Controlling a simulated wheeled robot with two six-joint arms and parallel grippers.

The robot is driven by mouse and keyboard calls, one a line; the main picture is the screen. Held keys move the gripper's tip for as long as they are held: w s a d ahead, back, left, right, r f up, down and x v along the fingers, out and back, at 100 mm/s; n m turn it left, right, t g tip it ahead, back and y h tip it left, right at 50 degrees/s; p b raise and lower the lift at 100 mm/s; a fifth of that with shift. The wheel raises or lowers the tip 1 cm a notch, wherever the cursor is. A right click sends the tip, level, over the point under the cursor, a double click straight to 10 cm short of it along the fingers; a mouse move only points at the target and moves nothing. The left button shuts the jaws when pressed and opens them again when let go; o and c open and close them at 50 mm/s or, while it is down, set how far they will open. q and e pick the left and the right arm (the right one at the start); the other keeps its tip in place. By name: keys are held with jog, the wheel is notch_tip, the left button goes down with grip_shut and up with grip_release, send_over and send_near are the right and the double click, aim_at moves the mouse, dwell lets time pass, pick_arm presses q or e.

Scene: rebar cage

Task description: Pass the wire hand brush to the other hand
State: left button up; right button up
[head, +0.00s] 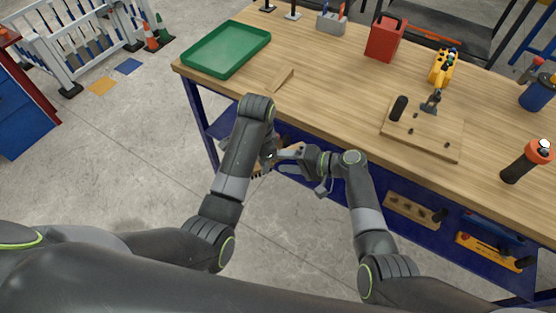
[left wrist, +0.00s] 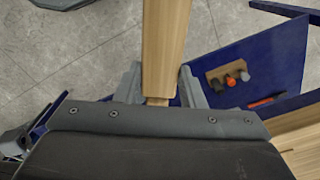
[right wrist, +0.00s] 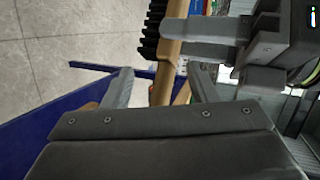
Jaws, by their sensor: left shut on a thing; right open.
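The wire hand brush (head: 260,170) hangs in front of the bench edge, partly hidden by my left forearm in the head view. In the left wrist view its wooden body (left wrist: 166,45) lies between the fingers of my left gripper (left wrist: 160,76), which is shut on it. In the right wrist view the black bristles (right wrist: 154,28) show at the top, beside my left gripper's fingers (right wrist: 205,35). My right gripper (head: 288,161) is open. In its wrist view the brush's wooden part runs down into the gap between its fingers (right wrist: 161,74); contact cannot be told.
The wooden workbench (head: 330,100) is just beyond both grippers.

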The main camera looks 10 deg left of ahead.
jog(key=shift+x, duration=1.2)
jog(key=c, duration=0.7)
pick_arm(q)
jog(key=o, duration=1.1)
pick_arm(e)
jog(key=shift+c, duration=0.5)
